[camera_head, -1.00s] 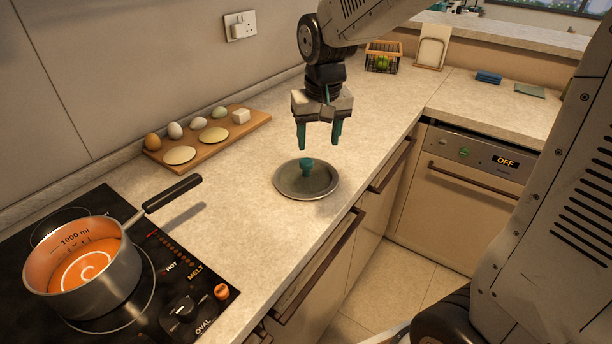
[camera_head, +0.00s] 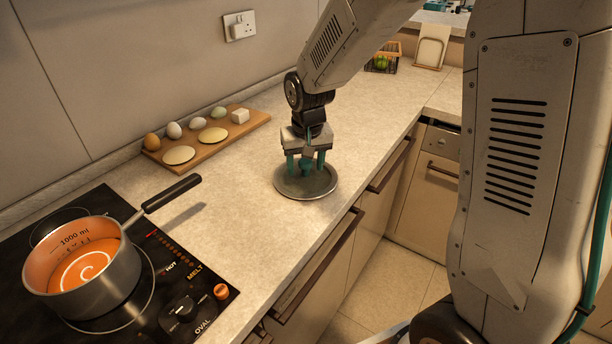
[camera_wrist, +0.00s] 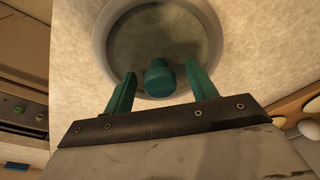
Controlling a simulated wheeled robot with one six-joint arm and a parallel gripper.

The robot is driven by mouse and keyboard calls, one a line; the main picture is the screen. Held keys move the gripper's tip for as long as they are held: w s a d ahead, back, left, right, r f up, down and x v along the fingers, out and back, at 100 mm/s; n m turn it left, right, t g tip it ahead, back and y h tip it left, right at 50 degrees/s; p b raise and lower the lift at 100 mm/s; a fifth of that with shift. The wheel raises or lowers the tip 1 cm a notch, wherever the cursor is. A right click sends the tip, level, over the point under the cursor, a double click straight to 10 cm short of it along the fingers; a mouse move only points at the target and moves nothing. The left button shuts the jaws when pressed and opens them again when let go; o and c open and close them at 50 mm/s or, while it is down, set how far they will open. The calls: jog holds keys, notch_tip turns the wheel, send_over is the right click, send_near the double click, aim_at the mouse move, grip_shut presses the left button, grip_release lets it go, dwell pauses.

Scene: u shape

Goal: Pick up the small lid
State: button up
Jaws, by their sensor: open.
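The small lid (camera_head: 318,190) is a round grey metal disc with a teal knob (camera_head: 306,168). It lies flat on the counter between the cutting board and the front edge. My gripper (camera_head: 306,166) is just above the lid, pointing down, with its two teal fingers apart on either side of the knob. In the wrist view the knob (camera_wrist: 159,78) sits between the open fingers (camera_wrist: 162,92), with a gap on each side. The lid's rim (camera_wrist: 103,40) shows beyond them. The gripper holds nothing.
A saucepan (camera_head: 112,278) of orange liquid stands on the black hob (camera_head: 60,325), its handle (camera_head: 172,192) pointing towards the lid. A wooden board (camera_head: 235,134) with eggs and flat pale discs lies along the wall. The counter around the lid is clear.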

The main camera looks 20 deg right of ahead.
aim_at(305, 161)
jog(key=c, duration=1.2)
jog(key=shift+r, duration=0.1)
jog(key=shift+r, duration=0.55)
notch_tip(305, 161, up, 2)
jog(key=shift+r, duration=0.2)
jog(key=s+a+r, duration=0.1)
jog(key=s+a, duration=0.2)
jog(key=s, duration=1.2)
jog(key=shift+s+r, duration=0.15)
jog(key=shift+s, duration=0.2)
